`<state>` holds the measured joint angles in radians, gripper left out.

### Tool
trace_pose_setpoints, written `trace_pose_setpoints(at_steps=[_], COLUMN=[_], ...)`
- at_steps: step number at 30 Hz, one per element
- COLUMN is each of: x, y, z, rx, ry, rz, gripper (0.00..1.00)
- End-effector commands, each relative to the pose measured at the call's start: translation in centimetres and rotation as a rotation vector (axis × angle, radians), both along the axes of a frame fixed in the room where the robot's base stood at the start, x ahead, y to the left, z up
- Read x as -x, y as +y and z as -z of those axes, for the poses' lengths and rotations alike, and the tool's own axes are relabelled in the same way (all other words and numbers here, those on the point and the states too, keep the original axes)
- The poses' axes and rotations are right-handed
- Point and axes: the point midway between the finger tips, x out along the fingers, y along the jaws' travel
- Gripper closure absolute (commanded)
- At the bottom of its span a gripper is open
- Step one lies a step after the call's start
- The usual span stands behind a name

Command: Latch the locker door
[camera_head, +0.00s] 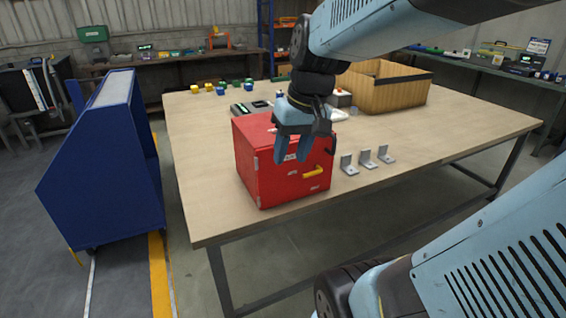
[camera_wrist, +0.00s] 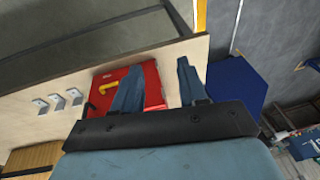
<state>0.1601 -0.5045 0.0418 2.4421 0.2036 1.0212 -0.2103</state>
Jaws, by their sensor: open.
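The red locker (camera_head: 262,165) stands on the wooden table near its front left edge. Its door faces the front and looks closed, with a yellow handle (camera_head: 313,172) on its right part; whether it is latched I cannot tell. My gripper (camera_head: 294,154) is open and empty, pointing down in front of the locker's upper part in the head view. In the wrist view the locker (camera_wrist: 152,88) lies partly behind one finger of my gripper (camera_wrist: 158,80), and the yellow handle (camera_wrist: 108,88) shows to the left of that finger. I see no contact with the handle.
Several grey metal brackets (camera_head: 366,158) stand right of the locker on the table (camera_head: 430,140). A wooden crate (camera_head: 400,95) is behind them. A grey device (camera_head: 250,108) and coloured blocks lie farther back. A blue cabinet (camera_head: 105,160) stands left of the table.

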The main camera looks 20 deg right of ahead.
Motion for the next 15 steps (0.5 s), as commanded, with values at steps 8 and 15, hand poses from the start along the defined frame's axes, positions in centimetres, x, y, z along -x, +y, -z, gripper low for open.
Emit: trace_pose_setpoints(at_steps=[8, 15], x=[-3.3, -6.1], y=[-1.7, -3.7], z=[3.4, 6.2], rx=[-0.202, -0.42], ry=[0.186, 0.272], rz=[-0.012, -0.017], gripper=[0.58, 0.58])
